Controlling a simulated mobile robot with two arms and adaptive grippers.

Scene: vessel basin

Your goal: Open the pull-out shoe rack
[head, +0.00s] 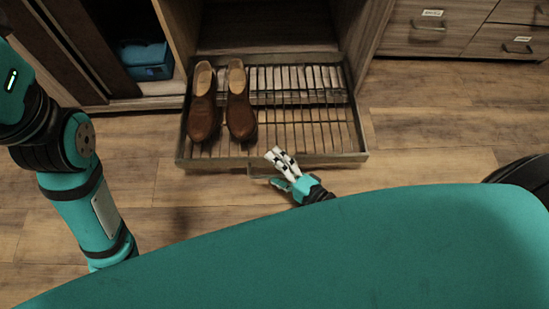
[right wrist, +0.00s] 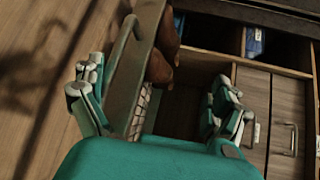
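The pull-out shoe rack (head: 310,159) is a wire-floored tray with a wooden frame. It stands out well beyond the cabinet front in the head view. A thin bar handle (head: 262,177) is on its front edge; the handle also shows in the right wrist view (right wrist: 122,42). My right gripper (head: 275,170) is at the rack's front edge by the handle. In the right wrist view its fingers (right wrist: 155,102) are spread wide, with the rack front nearer the left finger. I cannot tell whether it touches. My left arm shows at the left, but its gripper is out of view.
A pair of brown shoes (head: 203,110) lies on the left part of the rack. A blue item (head: 147,61) sits in an open compartment to the left. Closed drawers (head: 437,28) are at the right. The wooden floor (head: 440,115) right of the rack is clear.

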